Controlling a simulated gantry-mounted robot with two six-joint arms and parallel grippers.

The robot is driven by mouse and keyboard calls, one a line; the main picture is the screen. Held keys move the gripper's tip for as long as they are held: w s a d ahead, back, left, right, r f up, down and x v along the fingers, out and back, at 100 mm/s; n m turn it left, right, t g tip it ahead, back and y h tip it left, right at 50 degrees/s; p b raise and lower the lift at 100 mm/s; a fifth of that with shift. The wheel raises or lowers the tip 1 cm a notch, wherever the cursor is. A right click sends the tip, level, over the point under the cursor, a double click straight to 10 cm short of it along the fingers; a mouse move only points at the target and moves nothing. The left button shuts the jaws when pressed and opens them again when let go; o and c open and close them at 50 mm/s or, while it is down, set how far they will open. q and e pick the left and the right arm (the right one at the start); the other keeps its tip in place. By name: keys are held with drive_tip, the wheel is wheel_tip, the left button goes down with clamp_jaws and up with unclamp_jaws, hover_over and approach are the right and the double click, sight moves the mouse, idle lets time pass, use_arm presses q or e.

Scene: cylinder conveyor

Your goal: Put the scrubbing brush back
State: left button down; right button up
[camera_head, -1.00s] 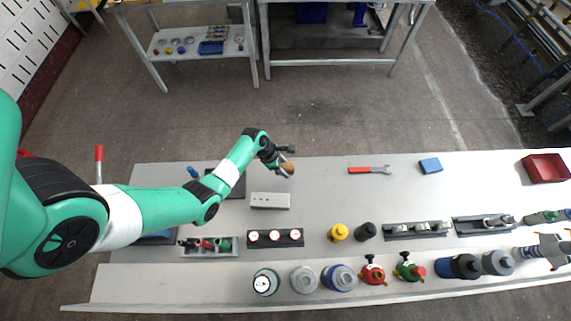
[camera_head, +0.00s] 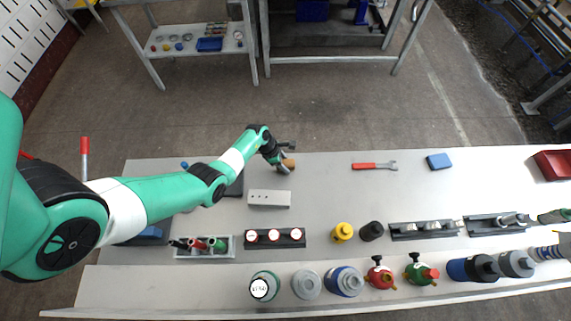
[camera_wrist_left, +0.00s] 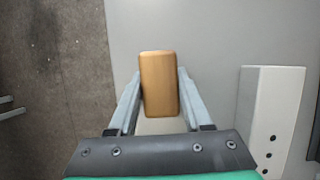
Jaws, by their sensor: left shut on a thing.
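The scrubbing brush (camera_wrist_left: 159,84) shows as a brown wooden block between the fingers of my left gripper (camera_wrist_left: 159,95) in the left wrist view. My left gripper is shut on it. In the head view the brush (camera_head: 289,163) is a small brown piece at the tip of my left gripper (camera_head: 284,160), close to the table's far edge. Its bristles are hidden. My right gripper does not show in either view.
A grey block with holes (camera_head: 269,199) lies just in front of the gripper. A red-handled wrench (camera_head: 375,166), a blue block (camera_head: 439,161) and a red tray (camera_head: 553,165) lie to the right. The table (camera_head: 330,185) is clear around the middle.

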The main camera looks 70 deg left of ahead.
use_arm(q)
drive_tip(key=shift+c, duration=1.7)
unclamp_jaws()
drive_tip(key=p+v, duration=0.7)
drive_tip(key=v, duration=0.5)
drive_tip(key=shift+r, duration=0.2)
drive_tip(key=shift+w, duration=0.15)
